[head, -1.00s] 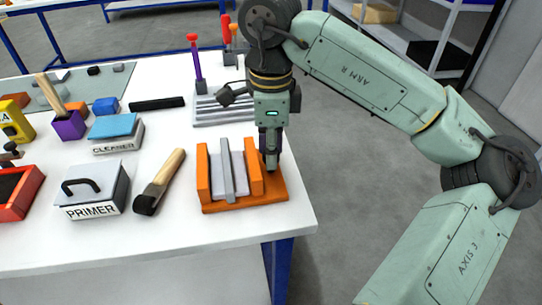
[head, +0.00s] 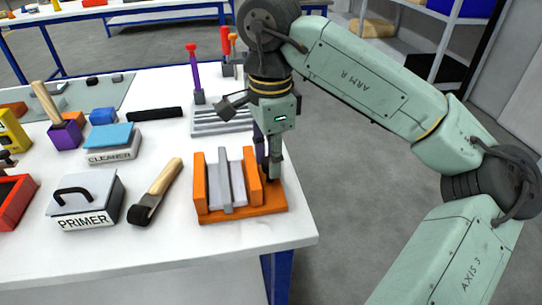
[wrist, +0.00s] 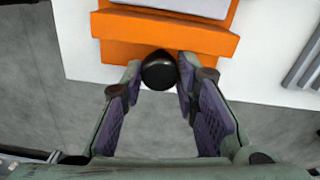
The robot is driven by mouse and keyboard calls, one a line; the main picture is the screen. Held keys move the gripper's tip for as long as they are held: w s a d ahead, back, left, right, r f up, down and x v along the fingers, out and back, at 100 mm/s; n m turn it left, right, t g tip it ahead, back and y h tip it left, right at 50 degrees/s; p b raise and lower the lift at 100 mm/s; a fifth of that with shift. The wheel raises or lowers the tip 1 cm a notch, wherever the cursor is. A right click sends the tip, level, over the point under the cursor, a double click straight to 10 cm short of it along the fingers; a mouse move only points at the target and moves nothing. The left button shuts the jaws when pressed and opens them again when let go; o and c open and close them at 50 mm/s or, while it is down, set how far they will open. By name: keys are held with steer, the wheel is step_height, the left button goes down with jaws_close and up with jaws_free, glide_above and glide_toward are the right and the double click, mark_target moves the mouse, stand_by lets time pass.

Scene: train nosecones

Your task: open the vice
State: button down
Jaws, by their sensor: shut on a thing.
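The vice (head: 240,212) is orange and stands at the table's front right corner. Grey upright plates (head: 224,180) stand between its two orange jaws. My gripper (head: 269,176) is at the vice's right side, pointing down, close outside the right jaw. In the wrist view, my gripper (wrist: 159,74) is shut on a round black knob (wrist: 159,70) at the vice's edge. The orange body (wrist: 165,35) of the vice fills the top of that view. In the head view the fingers mostly hide the knob.
Open floor (head: 350,190) lies right of the table edge.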

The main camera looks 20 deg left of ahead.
steer(key=shift+a, duration=0.1)
steer(key=c, duration=1.5)
jaws_free()
steer(key=shift+s, duration=0.1)
steer(key=shift+c, duration=0.2)
